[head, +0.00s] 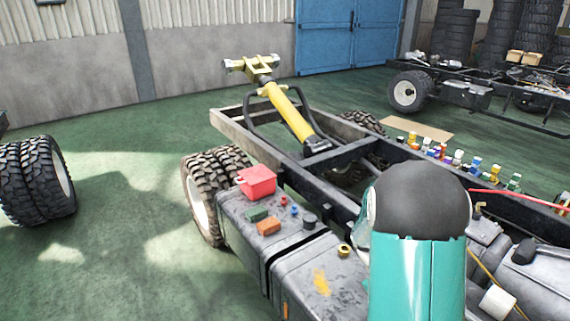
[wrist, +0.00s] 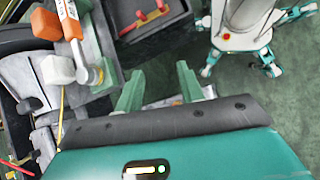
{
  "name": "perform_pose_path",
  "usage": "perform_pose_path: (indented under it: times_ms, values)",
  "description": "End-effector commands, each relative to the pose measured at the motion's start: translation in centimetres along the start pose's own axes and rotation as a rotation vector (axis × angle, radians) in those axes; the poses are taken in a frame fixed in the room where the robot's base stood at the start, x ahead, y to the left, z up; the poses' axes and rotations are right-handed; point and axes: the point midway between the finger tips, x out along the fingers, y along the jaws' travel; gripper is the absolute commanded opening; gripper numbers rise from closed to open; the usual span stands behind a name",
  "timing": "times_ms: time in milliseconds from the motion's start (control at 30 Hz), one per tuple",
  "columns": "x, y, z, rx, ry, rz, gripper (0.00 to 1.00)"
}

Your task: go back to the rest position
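My gripper (wrist: 160,75) shows in the wrist view with its two green fingers apart and nothing between them. Beyond the fingers are the green floor and a pale patch, partly hidden by the gripper body. In the head view my teal arm link with a black rounded joint stands in front at the lower right, and the gripper is not visible there. My white body and teal legs show at the upper right of the wrist view.
A truck chassis (head: 345,158) carries a red box (head: 257,181), small blocks and a row of small coloured items. In the wrist view, an orange-handled item (wrist: 70,20) and a whitish block (wrist: 57,70) lie left of my fingers. Open floor (head: 120,240) lies left of the chassis.

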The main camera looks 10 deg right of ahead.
Motion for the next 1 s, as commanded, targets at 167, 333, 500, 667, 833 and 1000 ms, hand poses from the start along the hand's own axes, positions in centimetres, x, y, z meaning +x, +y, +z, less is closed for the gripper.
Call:
perform_pose_path:
  times_ms: [167, 333, 500, 667, 833, 1000]
  values:
    - [-5.7, -2.6, 1.9, 0.057, 0.183, -0.007, 0.38]
    - [-10.2, -5.5, 4.0, 0.102, 0.352, -0.025, 0.38]
    - [-13.9, -8.5, 6.6, 0.138, 0.52, -0.052, 0.38]
    - [-16.8, -11.4, 9.2, 0.164, 0.677, -0.084, 0.38]
    - [-19.1, -14.6, 12.2, 0.183, 0.84, -0.126, 0.38]
    - [-20.6, -17.4, 15.1, 0.196, 0.993, -0.177, 0.38]
